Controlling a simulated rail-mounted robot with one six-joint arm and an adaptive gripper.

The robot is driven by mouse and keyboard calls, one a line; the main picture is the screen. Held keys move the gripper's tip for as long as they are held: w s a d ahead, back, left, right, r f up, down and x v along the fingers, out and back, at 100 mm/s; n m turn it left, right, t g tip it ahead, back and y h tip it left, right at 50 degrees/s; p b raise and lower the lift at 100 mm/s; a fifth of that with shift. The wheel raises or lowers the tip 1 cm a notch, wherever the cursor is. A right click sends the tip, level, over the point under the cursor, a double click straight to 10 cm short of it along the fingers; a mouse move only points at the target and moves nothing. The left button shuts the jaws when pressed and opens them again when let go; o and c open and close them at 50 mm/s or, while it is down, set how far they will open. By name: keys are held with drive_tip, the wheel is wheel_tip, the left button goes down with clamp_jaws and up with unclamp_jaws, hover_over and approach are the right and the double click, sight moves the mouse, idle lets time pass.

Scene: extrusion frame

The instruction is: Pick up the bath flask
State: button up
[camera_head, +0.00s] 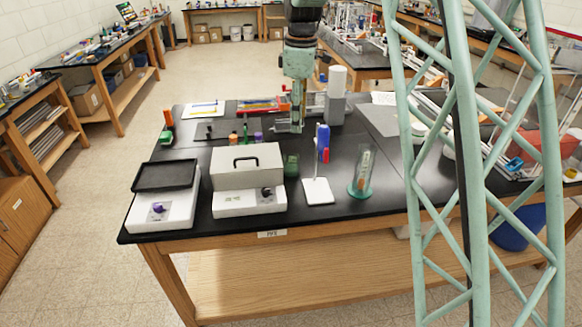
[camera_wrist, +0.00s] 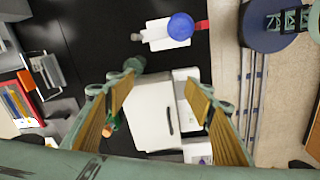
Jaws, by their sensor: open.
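A dark green flask (camera_head: 291,165), which looks like the bath flask, stands on the black bench just right of the grey lidded box (camera_head: 264,162). In the wrist view a dark green flask top (camera_wrist: 136,64) shows just off the box's corner, close to my left-hand finger. My gripper (camera_head: 297,108) points down over the bench, behind the flask and box. In the wrist view my gripper (camera_wrist: 160,88) has its two fingers wide apart with nothing held; the pale box lid (camera_wrist: 150,112) shows below and between them.
A white stand (camera_head: 318,190) with a blue and red top is right of the flask, and a clear vessel on a green base (camera_head: 361,188) beyond it. A white device with a black plate (camera_head: 166,175) is at left. Small bottles (camera_head: 258,138) stand behind the box.

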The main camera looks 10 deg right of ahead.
sight(291, 166)
drive_tip(key=w+f+n+p, duration=0.1)
drive_tip(key=w+f+n, duration=0.2)
drive_tip(key=w+f, duration=0.7)
wheel_tip(291, 166, down, 4)
drive_tip(key=shift+w+f+n+g, duration=0.1)
drive_tip(key=shift+w+n+g, duration=0.25)
drive_tip(key=shift+n+g, duration=0.05)
drive_tip(key=shift+f, duration=4.3)
drive_tip(key=shift+f, duration=0.1)
drive_tip(key=shift+a+f, duration=0.1)
drive_tip(key=shift+f, duration=2.4)
drive_tip(key=shift+c, duration=0.5)
drive_tip(key=c, duration=0.9)
